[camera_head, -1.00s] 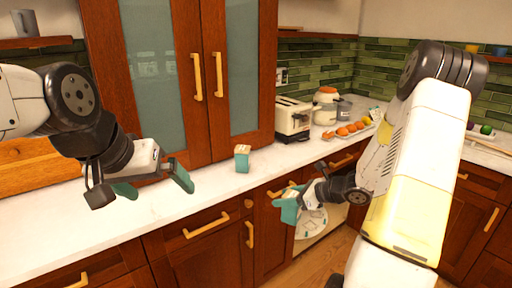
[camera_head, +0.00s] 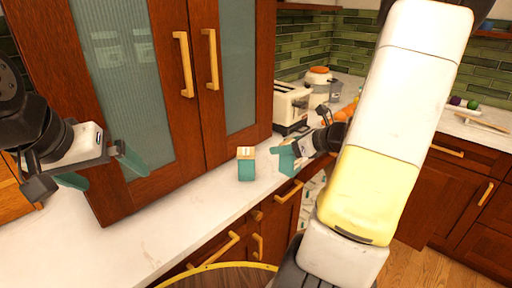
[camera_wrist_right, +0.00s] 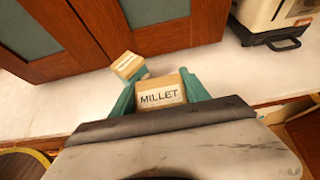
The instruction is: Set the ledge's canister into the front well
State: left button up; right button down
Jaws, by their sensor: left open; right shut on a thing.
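A box-shaped canister (camera_wrist_right: 159,93) with a tan lid labelled MILLET sits between my right gripper's teal fingers in the right wrist view. My right gripper (camera_head: 286,158) is shut on it, near the counter's front edge; in the head view canister and fingers are hard to tell apart. A second canister (camera_head: 246,163), teal with a tan labelled lid, stands upright on the counter just left of that gripper; it also shows in the wrist view (camera_wrist_right: 128,66). My left gripper (camera_head: 103,172) is open and empty at the left. I cannot make out the front well.
The white counter (camera_head: 150,238) is mostly clear on the left. A toaster (camera_head: 290,104) stands behind my right gripper. Tall cabinet doors (camera_head: 125,90) rise behind the counter. A yellow-rimmed round surface (camera_head: 225,277) shows at the bottom. A patterned white surface (camera_head: 312,195) shows below the counter.

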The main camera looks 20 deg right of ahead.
jog(key=shift+w+d+f, duration=0.45)
jog(key=shift+w+f, duration=0.3)
jog(key=shift+w, duration=1.95)
jog(key=shift+w+d+f, duration=0.4)
jog(key=shift+w+f, duration=0.4)
jog(key=shift+w, duration=1.9)
jog(key=shift+w+d+f, duration=0.45)
jog(key=shift+w+f, duration=0.3)
jog(key=shift+w, duration=1.95)
jog(key=shift+f, duration=0.15)
jog(key=c, duration=0.6)
grip_release()
jog(key=shift+o, duration=0.2)
